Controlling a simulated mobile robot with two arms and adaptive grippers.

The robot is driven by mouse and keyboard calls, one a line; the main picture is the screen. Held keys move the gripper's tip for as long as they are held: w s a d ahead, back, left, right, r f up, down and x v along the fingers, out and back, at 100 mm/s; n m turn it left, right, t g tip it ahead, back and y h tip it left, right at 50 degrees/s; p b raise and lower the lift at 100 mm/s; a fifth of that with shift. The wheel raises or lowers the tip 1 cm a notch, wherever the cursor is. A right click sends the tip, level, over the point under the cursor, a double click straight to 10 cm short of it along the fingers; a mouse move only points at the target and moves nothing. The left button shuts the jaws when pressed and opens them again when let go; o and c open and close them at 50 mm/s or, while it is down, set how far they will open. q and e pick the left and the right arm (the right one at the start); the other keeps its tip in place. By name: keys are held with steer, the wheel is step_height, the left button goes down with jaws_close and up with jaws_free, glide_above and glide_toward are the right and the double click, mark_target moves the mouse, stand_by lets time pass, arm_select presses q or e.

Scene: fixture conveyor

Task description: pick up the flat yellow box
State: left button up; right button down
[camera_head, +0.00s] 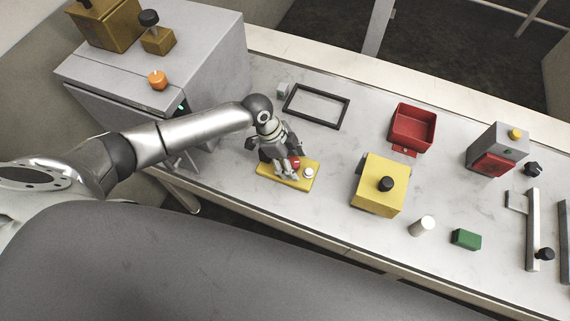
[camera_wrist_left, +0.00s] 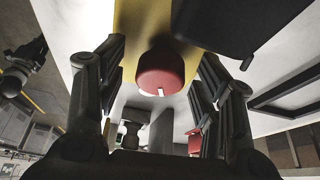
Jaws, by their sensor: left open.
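The flat yellow box (camera_head: 297,184) lies on the white worktop, left of the middle in the head view. It carries a red round knob (camera_head: 294,162) and a small white button (camera_head: 308,173). My left gripper (camera_head: 283,168) is over the box and hides part of its upper side. In the left wrist view, the gripper's fingers are spread on both sides of the red knob (camera_wrist_left: 165,72), with the yellow surface (camera_wrist_left: 138,30) of the box behind it. I cannot tell whether the fingers touch the knob. My right gripper is not in view.
A taller yellow box with a black knob (camera_head: 380,187) stands to the right. A black frame (camera_head: 316,106) and a red bin (camera_head: 412,128) are farther back. A grey cabinet (camera_head: 207,62) stands at left. A white cylinder (camera_head: 421,226) and green block (camera_head: 466,239) are at front right.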

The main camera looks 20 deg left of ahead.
arm_select(q)
steer(key=c, duration=1.3)
steer(key=shift+c, duration=0.2)
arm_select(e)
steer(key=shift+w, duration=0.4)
arm_select(q)
steer(key=shift+r, duration=0.2)
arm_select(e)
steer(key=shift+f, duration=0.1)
